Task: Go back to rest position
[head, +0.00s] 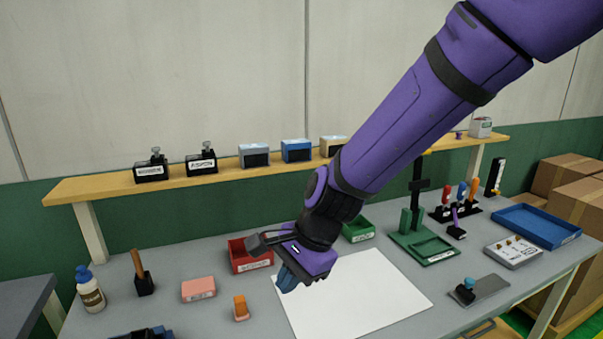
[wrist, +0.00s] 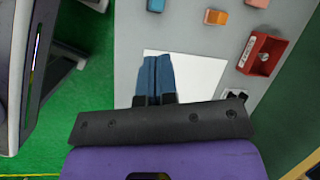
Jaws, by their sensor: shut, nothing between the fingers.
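My gripper (head: 288,279) hangs over the left part of a white sheet (head: 372,300) on the grey bench in the head view. Its blue fingers are pressed together and hold nothing. In the wrist view the shut fingers (wrist: 158,77) point along the white sheet (wrist: 205,80), with bare bench beyond. My purple arm reaches in from the upper right and hides part of the shelf and bench.
A red bin (head: 250,262) stands just behind my gripper, and a green bin (head: 358,231) is to its right. An orange block (head: 241,308) and a pink block (head: 198,289) lie to the left. A green stand (head: 425,246) and a blue tray (head: 537,224) are at the right.

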